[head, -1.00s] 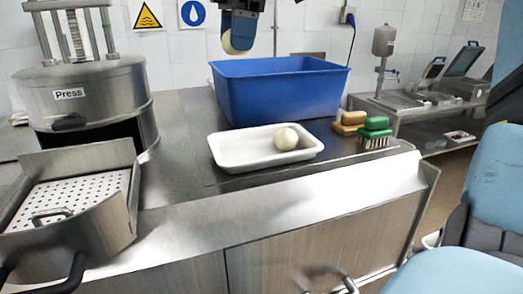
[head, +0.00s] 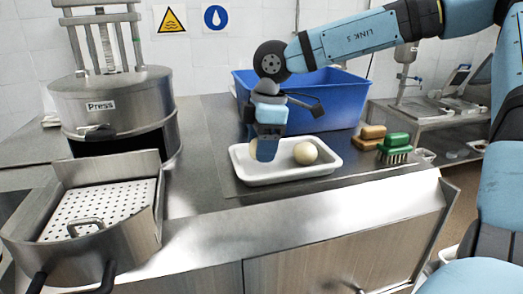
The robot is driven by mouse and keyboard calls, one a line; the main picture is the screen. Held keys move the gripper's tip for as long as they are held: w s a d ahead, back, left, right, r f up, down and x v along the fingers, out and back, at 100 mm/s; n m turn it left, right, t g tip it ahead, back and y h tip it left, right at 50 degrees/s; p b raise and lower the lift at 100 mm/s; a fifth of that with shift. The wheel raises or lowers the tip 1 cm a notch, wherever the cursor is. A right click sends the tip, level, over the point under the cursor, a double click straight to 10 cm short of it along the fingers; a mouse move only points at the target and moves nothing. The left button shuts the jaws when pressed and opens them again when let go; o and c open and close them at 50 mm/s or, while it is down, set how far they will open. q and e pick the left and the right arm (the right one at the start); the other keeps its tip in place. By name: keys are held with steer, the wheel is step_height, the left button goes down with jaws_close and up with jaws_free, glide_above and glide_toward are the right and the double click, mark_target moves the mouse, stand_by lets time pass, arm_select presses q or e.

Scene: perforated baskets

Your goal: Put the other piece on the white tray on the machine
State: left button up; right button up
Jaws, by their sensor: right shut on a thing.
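A white tray (head: 290,176) lies on the steel counter. A pale round piece (head: 305,153) rests in its right part. My right gripper (head: 266,150) points down over the left part of the tray, shut on a second pale piece (head: 253,148). The fingers hide most of this piece, and I cannot tell whether it touches the tray floor. The machine (head: 115,105), a steel press labelled "Press", stands at the left. Its drawer (head: 150,228) is pulled out toward me, with a white perforated plate (head: 98,212) inside. My left gripper is not in view.
A blue tub (head: 338,112) stands just behind the tray. A green-backed brush (head: 394,148) and tan brushes or blocks (head: 370,134) sit to the tray's right. The counter between press and tray is clear. A lower steel bench (head: 440,118) stands at the far right.

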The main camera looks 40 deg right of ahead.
step_height(320, 180, down, 2)
steer(key=shift+f, duration=0.1)
steer(key=shift+f+b, duration=0.2)
steer(key=shift+b, duration=0.1)
steer(key=o, duration=0.9)
steer(key=shift+o, duration=0.2)
steer(key=shift+r, duration=0.1)
